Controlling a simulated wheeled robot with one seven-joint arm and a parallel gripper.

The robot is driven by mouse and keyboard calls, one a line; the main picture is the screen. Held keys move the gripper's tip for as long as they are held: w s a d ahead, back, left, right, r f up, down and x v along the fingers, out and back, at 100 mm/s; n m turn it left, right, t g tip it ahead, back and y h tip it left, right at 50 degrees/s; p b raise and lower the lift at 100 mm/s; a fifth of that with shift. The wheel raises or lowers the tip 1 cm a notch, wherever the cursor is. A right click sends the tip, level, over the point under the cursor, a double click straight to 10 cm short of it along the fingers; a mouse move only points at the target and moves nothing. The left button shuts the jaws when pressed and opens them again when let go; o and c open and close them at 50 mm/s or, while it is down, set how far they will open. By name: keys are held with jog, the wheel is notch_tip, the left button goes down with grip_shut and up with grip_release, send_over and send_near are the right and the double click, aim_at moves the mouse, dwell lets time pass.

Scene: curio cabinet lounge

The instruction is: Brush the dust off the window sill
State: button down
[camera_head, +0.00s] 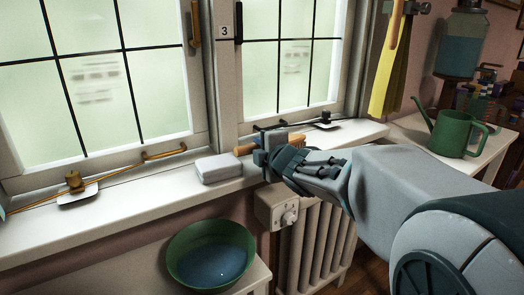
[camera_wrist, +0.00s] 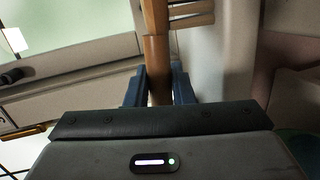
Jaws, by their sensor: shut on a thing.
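The white window sill (camera_head: 125,208) runs along below the two windows, from the left edge to the right of my gripper. I cannot make out dust on it. My gripper (camera_head: 268,152) is over the sill's right part, near its front edge. It is shut on a wooden handle (camera_head: 244,150), taken to be the brush's. In the wrist view the wooden handle (camera_wrist: 155,45) stands between the two blue fingers (camera_wrist: 158,88). The brush's bristles are not clearly visible. I cannot tell whether the brush touches the sill.
A white box (camera_head: 218,168) lies on the sill just left of my gripper. Below are a green bowl (camera_head: 182,262) and a radiator (camera_head: 318,240). A green watering can (camera_head: 455,134) stands at right; a yellow cloth (camera_head: 388,75) hangs above.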

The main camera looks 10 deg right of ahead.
jog(key=shift+w+a+r+b, duration=0.15)
jog(key=shift+w+a, duration=0.25)
jog(key=shift+w, duration=0.65)
jog(key=shift+w+a+f+b, duration=0.15)
jog(key=shift+w+a, duration=0.25)
jog(key=shift+w, duration=0.7)
jog(key=shift+w+a+r+b, duration=0.1)
jog(key=shift+w+a+b, duration=0.25)
jog(key=shift+w, duration=0.7)
jog(key=shift+r, duration=0.15)
notch_tip(320, 180, up, 6)
jog(key=p, duration=0.5)
jog(key=shift+p, duration=0.4)
notch_tip(320, 180, up, 3)
jog(key=p, duration=0.3)
jog(key=shift+s, duration=0.15)
